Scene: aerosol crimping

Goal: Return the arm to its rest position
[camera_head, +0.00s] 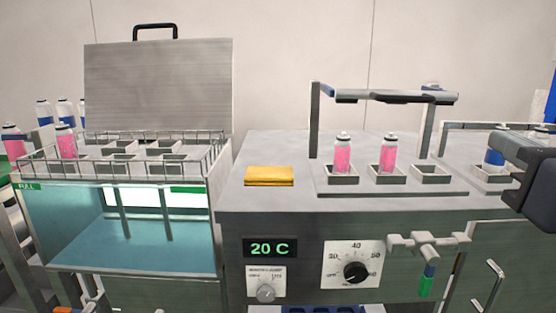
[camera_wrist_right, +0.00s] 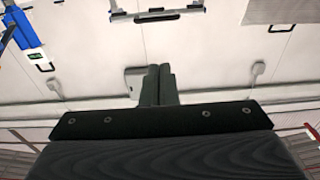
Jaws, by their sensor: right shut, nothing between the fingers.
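My right gripper (camera_head: 500,148) is at the right edge of the head view, raised in front of the right-hand rack and apart from the bench. Its dark wrist runs out of the picture. In the right wrist view its two dark fingers (camera_wrist_right: 158,84) are together, with nothing between them. They point toward a pale wall. My left gripper and arm do not show in the head view. Two pink bottles (camera_head: 343,155) (camera_head: 388,154) stand upright in square holders on the metal bench (camera_head: 290,200). The third holder (camera_head: 431,173) beside them is empty.
An open water bath (camera_head: 135,245) with a raised lid (camera_head: 158,90) stands at left; a pink bottle (camera_head: 66,143) sits in its rack. A yellow cloth (camera_head: 269,176) lies on the bench. A metal frame (camera_head: 315,120) rises behind the holders.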

